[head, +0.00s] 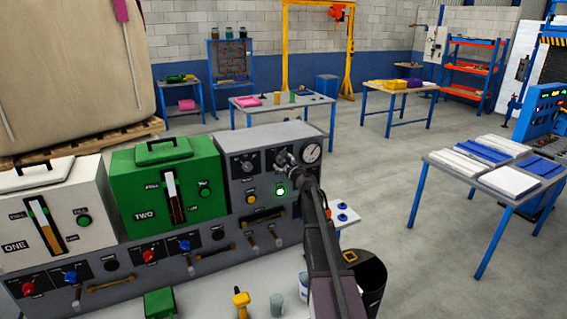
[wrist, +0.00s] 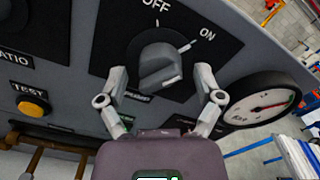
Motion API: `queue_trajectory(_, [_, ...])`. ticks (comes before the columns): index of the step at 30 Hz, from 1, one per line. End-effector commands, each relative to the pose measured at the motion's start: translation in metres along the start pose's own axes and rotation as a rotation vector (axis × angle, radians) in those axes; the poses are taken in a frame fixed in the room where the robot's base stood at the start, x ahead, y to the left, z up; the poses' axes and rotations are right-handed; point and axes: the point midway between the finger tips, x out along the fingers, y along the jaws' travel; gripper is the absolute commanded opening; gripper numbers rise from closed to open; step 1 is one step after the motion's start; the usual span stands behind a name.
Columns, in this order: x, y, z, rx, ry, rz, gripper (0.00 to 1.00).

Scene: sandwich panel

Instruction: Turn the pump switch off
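The pump switch (wrist: 158,58) is a grey round knob with a raised grip, on a black plate marked OFF at the top and ON at the upper right. A white tick stands by each word. The grip seems to slant toward the ON side, but its exact setting is hard to tell. My gripper (wrist: 161,74) is open, one finger to the left and one to the right of the knob; contact cannot be made out. In the head view my gripper (head: 286,160) is at the grey control panel (head: 236,184) and hides the switch.
A round gauge (wrist: 262,100) sits close to the right finger. A yellow TEST button (wrist: 33,103) is at lower left. A green lamp (head: 280,191) glows below my gripper. Green (head: 165,185) and white tanks (head: 55,205) stand left of the panel. A black bin (head: 371,280) stands below right.

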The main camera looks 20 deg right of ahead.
Motion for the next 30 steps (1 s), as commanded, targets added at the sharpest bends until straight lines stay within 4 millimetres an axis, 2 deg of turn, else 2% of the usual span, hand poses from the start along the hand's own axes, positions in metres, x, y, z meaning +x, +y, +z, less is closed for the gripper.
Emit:
queue_trajectory(1, [0.0, 0.0002, 0.0001, 0.0, 0.0, 0.0, 0.59])
queue_trajectory(6, [0.0001, 0.0002, 0.0001, 0.0, 0.0, 0.0, 0.09])
queue_trajectory(7, [0.0001, 0.0002, 0.0002, 0.0, 0.0, 0.0, 0.07])
queue_trajectory(20, [0.0007, 0.0, 0.0003, -0.045, -0.001, 0.0, 0.07])
queue_trajectory(30, [0.001, -0.0005, 0.0005, -0.242, -0.001, 0.0, 0.07])
